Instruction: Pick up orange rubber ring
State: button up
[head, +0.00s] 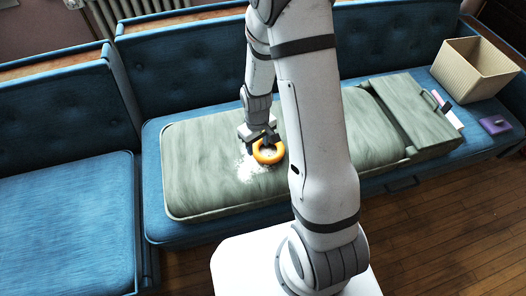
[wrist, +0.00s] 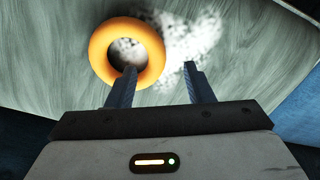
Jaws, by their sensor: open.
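The orange rubber ring (head: 268,151) lies flat on the green cushion (head: 205,190), partly over a white patch. In the wrist view the ring (wrist: 98,42) is at the upper left. My gripper (head: 262,138) is low over the ring in the head view. In the wrist view my gripper (wrist: 158,72) is open with nothing between its fingers. The left fingertip overlaps the ring's lower right part and hole. The right fingertip is apart from the ring, to its right. I cannot tell whether the left finger touches the ring.
The cushion lies on a blue tufted sofa (head: 75,215). A folded green section (head: 412,112) is at its right end. A beige bin (head: 474,68), a white-edged item (head: 447,108) and a purple box (head: 495,124) sit farther right. The cushion around the ring is clear.

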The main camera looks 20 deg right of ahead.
aim_at(258, 154)
jog(key=f, duration=0.4)
jog(key=w+f+b, duration=0.1)
jog(key=f, duration=0.2)
jog(key=shift+d, duration=0.1)
jog(key=shift+c, duration=0.2)
grip_shut()
